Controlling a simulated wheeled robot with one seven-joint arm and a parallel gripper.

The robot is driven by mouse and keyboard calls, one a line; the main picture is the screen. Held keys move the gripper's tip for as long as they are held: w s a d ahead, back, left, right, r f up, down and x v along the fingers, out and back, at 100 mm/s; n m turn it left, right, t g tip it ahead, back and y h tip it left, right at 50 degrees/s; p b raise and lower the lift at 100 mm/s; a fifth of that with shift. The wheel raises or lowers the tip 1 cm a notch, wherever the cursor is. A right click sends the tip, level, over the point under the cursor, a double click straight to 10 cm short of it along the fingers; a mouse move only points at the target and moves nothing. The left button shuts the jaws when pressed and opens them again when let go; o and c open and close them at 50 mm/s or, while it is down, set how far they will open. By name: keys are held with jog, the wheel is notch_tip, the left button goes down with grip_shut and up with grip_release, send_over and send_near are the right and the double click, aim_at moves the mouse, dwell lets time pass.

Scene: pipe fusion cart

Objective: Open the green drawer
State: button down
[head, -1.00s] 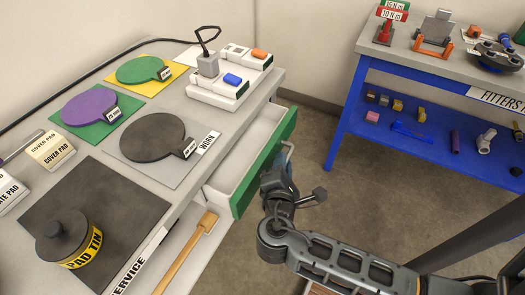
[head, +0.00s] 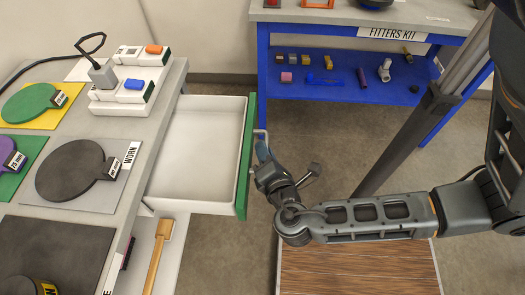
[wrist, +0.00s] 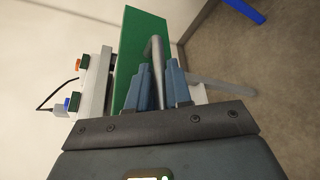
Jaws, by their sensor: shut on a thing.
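The green drawer (head: 245,155) is pulled out from the grey bench, and its white inside shows empty in the head view. Its green front also shows in the wrist view (wrist: 140,45). A grey bar handle (head: 260,133) stands out from the front. My gripper (head: 263,150) is at the handle, on the outer side of the green front. In the wrist view the two blue fingers (wrist: 160,85) are on either side of the handle bar (wrist: 154,55), shut on it. The drawer's back end is hidden under the bench top.
The bench top (head: 120,205) holds coloured round pads, a black mat and a white unit with a blue and an orange block (head: 154,49). A wooden-handled tool (head: 158,255) lies on the shelf below. A blue fitters' table (head: 340,85) stands behind. Floor between is clear.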

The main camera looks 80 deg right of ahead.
jog(key=c, duration=1.4)
grip_release()
jog(key=b+v, duration=0.1)
jog(key=v, duration=0.6)
jog(key=shift+s+a, duration=0.15)
jog(key=shift+a, duration=0.2)
jog(key=shift+a+r, duration=0.1)
